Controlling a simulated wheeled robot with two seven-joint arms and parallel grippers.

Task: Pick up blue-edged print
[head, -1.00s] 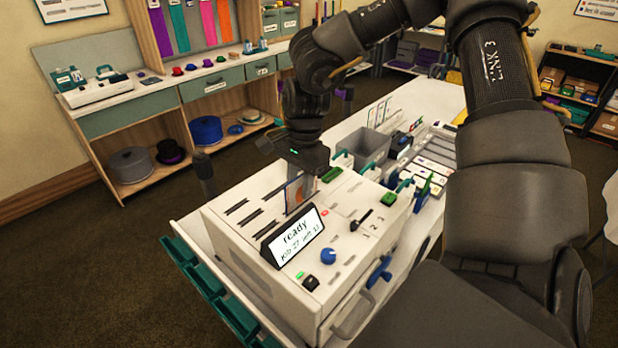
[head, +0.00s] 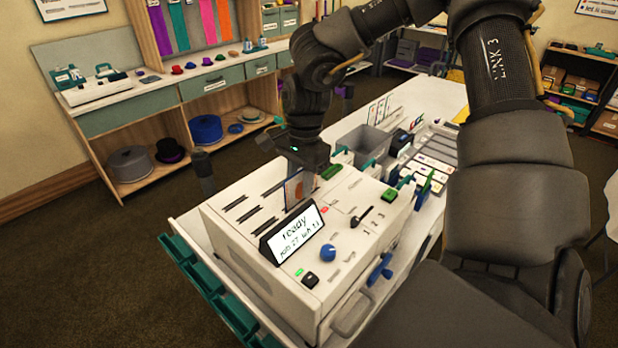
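A thin card-like print (head: 292,193) stands upright at a slot in the top of a white machine (head: 232,240). It shows a bluish edge and some orange; its lower part is hidden in or behind the slot area. My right gripper (head: 301,182) points down over the machine, with a grey finger right beside the print. The far finger is hidden, so I cannot tell whether the fingers are closed on the print or only around it. My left gripper is not in view.
A tilted screen (head: 292,235) reading "ready" stands just in front of the print. A blue knob (head: 328,253) and a black lever (head: 361,217) are to its right. A grey bin (head: 365,142) and trays lie behind. Teal trays (head: 215,298) line the left edge.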

